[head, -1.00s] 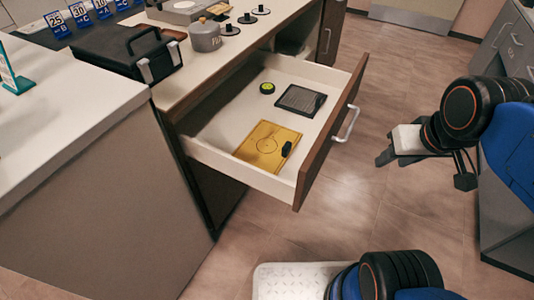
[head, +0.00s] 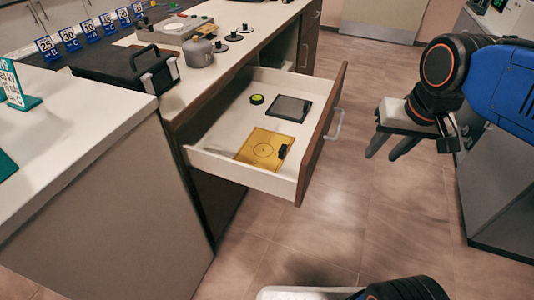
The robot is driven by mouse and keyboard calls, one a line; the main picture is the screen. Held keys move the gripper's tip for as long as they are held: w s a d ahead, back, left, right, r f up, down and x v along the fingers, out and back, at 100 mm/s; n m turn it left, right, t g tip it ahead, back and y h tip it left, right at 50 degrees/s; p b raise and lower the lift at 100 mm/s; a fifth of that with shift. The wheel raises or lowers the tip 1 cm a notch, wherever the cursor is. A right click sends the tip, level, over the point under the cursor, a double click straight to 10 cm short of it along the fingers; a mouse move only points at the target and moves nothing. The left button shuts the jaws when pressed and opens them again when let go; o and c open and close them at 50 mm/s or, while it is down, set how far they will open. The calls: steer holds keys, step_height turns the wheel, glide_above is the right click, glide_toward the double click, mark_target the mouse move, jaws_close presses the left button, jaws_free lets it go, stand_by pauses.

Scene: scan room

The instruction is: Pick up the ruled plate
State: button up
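An open drawer (head: 232,176) holds a yellow plate (head: 254,149) with a circle drawn on it and a small black block-like part at its right edge. Behind it in the drawer lies a dark grey plate (head: 291,107) with a dark frame. Ruled lines are too small to make out, so I cannot tell for sure which is the ruled plate. Both lie flat. My gripper (head: 381,157) is to the right, outside the drawer and apart from both plates. Its two fingers are spread, with nothing between them.
A small yellow-and-black round item (head: 256,99) lies in the drawer. The drawer front (head: 322,135) with its handle stands between my gripper and the plates. A black case (head: 126,72) and a grey pot (head: 198,52) stand on the counter. Open floor lies right of the drawer.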

steer(key=w+a+r+m+g, duration=0.2)
steer(key=w+a+r, duration=0.2)
steer(key=w+a, duration=0.55)
steer(key=m+g, duration=0.1)
glide_above(283, 147)
steer(key=f, duration=1.2)
steer(key=shift+s+a+f, duration=0.1)
steer(key=shift+a+f, duration=0.1)
steer(key=shift+a, duration=0.05)
steer(key=shift+d+f, duration=0.2)
steer(key=shift+f, duration=2.4)
jaws_close()
